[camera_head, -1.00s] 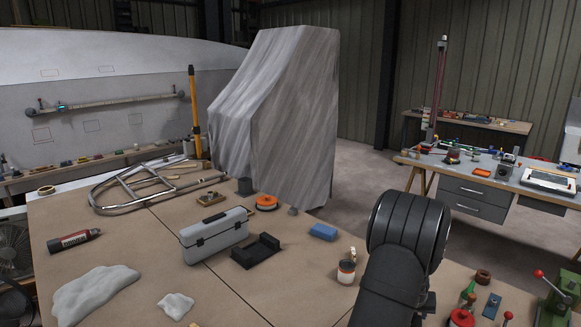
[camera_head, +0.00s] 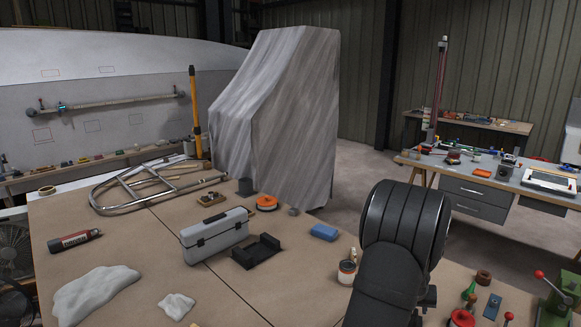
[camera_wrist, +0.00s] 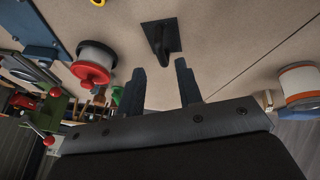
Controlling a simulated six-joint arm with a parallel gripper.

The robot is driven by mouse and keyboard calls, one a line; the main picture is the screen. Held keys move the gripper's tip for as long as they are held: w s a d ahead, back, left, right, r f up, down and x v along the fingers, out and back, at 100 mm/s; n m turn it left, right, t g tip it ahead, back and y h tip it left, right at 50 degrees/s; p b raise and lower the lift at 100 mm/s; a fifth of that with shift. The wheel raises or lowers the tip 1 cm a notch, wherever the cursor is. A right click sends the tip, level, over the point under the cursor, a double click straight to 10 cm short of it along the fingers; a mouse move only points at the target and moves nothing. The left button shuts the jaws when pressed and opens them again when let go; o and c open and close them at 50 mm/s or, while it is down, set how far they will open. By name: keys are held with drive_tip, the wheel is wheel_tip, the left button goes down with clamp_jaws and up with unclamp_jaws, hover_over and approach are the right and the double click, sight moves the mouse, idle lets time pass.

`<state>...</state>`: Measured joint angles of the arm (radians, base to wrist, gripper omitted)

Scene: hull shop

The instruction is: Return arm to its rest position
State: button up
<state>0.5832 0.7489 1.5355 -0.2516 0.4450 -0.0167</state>
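My gripper (camera_wrist: 162,75) shows in the wrist view. Its two dark fingers are apart with an empty gap between them, so it is open. Beyond the fingertips, on the brown bench top, is a black square plate with a dark raised part (camera_wrist: 160,38); I see no contact with it. In the head view my black arm stands at the right front of the bench, bent at a rounded joint. The gripper itself is hidden there behind or below the arm.
The workbench (camera_head: 130,245) holds a grey toolbox (camera_head: 215,235), a black cradle (camera_head: 257,251), a blue block (camera_head: 324,232) and a paint tin (camera_head: 347,272) close beside my arm. A red-knobbed green machine (camera_head: 560,305) stands at the right corner. The front middle is fairly clear.

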drive_tip(key=v, duration=0.7)
drive_tip(key=x, duration=1.2)
drive_tip(key=shift+f, duration=0.1)
wheel_tip(320, 180, up, 5)
drive_tip(key=shift+f, duration=0.1)
drive_tip(key=s+d+r, duration=0.5)
drive_tip(key=s+r, duration=0.2)
drive_tip(key=s, duration=0.4)
drive_tip(key=w+a+n+t+y, duration=0.1)
drive_tip(key=w+a+n, duration=0.1)
drive_tip(key=w+a, duration=0.7)
drive_tip(key=w+a+n+y, duration=0.15)
drive_tip(key=w+a, duration=0.45)
drive_tip(key=a, duration=0.6)
drive_tip(key=w+a+n, duration=0.2)
drive_tip(key=a, duration=1.2)
drive_tip(key=w+a+n+y, duration=0.1)
drive_tip(key=a+n, duration=0.2)
drive_tip(key=a, duration=1.1)
drive_tip(key=shift+w+a+f+n+t, duration=0.2)
drive_tip(key=shift+w+f+n+t, duration=0.1)
drive_tip(key=shift+w+f+n, duration=0.1)
